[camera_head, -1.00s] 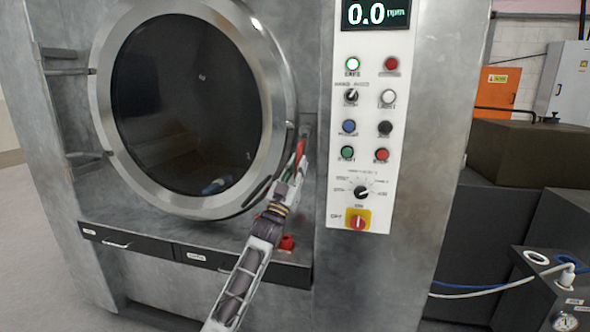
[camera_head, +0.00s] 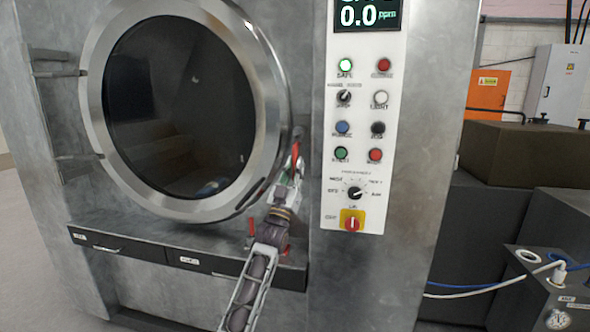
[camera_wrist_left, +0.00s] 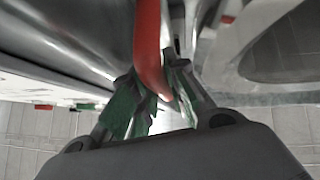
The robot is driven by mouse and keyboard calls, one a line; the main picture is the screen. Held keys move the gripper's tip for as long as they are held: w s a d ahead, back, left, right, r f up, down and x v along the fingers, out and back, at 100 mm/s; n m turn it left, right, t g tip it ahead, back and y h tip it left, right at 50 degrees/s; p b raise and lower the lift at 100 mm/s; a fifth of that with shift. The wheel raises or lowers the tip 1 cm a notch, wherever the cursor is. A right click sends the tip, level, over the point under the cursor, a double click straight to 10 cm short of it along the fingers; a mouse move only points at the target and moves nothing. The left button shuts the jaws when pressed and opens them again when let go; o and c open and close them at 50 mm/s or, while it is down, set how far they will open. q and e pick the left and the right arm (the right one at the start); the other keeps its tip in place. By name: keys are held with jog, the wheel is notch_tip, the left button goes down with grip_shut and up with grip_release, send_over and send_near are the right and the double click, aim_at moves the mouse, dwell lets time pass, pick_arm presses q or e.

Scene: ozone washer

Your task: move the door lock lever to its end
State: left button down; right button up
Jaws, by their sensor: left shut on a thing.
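The door lock lever (camera_head: 295,153) is red and stands close to upright at the right edge of the round washer door (camera_head: 181,108). It also shows in the left wrist view as a red bar (camera_wrist_left: 149,45) that reaches down between the fingers. My left gripper (camera_head: 293,170) is shut on the lower part of the lever, with its green-lined fingers (camera_wrist_left: 155,100) on both sides of it. The fingers partly hide the lever's lower end. The door lies against the washer front. My right gripper is not in view.
A control panel (camera_head: 364,125) with buttons, knobs and a 0.0 ppm display (camera_head: 368,15) is just right of the lever. A ledge with drawers (camera_head: 110,245) runs below the door. A small red part (camera_head: 252,228) sits on it near my left arm.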

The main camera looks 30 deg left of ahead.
pick_arm(q)
jog(key=c, duration=1.4)
grip_release()
jog(key=shift+d, duration=0.1)
jog(key=shift+v, duration=6)
